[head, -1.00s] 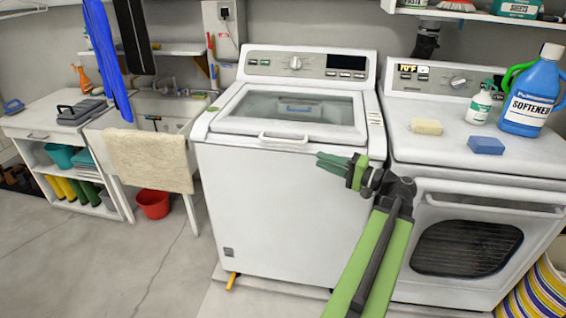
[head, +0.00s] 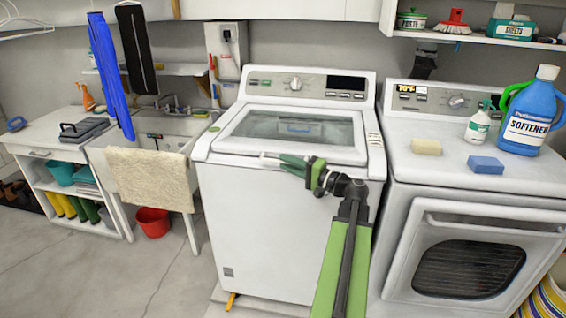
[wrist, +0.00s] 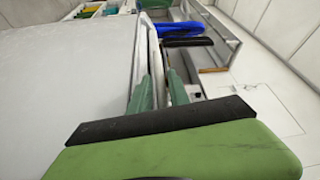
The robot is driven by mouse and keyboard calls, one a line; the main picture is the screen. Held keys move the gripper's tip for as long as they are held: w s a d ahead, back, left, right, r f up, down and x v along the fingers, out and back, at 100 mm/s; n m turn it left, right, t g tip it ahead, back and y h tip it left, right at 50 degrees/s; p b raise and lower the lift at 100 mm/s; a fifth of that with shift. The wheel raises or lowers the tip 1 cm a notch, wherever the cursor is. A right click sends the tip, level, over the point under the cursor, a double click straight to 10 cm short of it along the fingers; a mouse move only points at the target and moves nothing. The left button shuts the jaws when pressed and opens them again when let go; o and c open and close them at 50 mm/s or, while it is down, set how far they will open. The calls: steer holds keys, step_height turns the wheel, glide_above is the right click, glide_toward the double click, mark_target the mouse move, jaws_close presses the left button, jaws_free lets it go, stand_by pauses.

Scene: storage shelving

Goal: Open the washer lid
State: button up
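The white washer (head: 270,235) stands in the middle of the head view. Its glass-windowed lid (head: 235,144) lies flat and closed on top. The lid's white front handle (head: 268,154) is mostly hidden behind my gripper. My gripper (head: 286,164) has green fingers, which reach left along the washer's front top edge at the handle. In the wrist view, my gripper (wrist: 158,92) has its two fingers apart, with a thin white bar-like part between or just beyond them. I cannot tell whether the fingers touch the handle.
A white dryer (head: 405,170) stands close on the right, with a sponge, a blue block, a small bottle and a softener jug (head: 528,125) on top. A sink with a draped towel (head: 150,178) is on the left. The floor at the front left is clear.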

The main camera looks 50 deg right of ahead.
steer(key=shift+w+a, duration=0.15)
steer(key=shift+w, duration=0.6)
jaws_close()
stand_by(0.9)
